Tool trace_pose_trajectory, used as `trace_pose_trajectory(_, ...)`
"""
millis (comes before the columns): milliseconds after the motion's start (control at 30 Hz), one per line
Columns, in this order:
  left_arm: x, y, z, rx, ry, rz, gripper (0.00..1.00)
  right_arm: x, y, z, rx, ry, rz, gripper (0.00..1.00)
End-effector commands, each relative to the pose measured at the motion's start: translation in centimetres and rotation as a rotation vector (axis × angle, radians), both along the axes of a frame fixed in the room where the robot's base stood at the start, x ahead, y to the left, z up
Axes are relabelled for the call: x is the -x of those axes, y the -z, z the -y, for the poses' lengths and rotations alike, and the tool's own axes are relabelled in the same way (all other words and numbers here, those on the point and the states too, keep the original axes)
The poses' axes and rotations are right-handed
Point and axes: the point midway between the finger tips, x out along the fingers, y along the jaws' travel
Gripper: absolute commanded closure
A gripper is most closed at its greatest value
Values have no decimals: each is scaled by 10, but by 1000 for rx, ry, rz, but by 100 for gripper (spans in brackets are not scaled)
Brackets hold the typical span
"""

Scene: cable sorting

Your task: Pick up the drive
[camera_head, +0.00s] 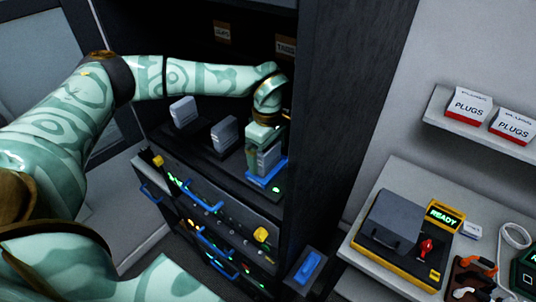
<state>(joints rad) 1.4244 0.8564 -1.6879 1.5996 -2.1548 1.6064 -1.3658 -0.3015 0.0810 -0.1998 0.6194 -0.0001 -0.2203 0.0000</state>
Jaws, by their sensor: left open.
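My left arm comes in from the left and reaches over the shelf of the dark cabinet. My left gripper (264,150) points down at the right end of the shelf. Its jaws are open around the upper part of a grey drive (270,158), which stands upright at a blue base (266,176). The fingers partly hide this drive, and I cannot tell whether they touch it. Two more grey drives stand to the left, one in the middle (224,134) and one farther left (183,112). My right gripper is not in view.
The cabinet's dark side wall (335,120) rises close to the right of my gripper. Below the shelf is a rack front (205,200) with blue handles and lights. At right, a bench holds a yellow-edged case (395,225) beside a READY display (444,216).

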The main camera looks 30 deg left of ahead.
Motion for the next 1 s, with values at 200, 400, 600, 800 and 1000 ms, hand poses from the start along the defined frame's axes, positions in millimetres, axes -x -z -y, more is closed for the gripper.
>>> trace_pose_trajectory(200,0,11,0,-1,1,1,2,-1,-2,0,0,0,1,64)
trace_pose_trajectory(400,0,11,0,0,1,1,27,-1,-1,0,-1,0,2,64)
trace_pose_trajectory(600,0,10,0,0,1,2,57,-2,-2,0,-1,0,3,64)
trace_pose_trajectory(800,0,9,0,0,1,2,57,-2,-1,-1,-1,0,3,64)
trace_pose_trajectory(1000,-1,-3,0,0,0,4,57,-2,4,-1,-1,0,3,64)
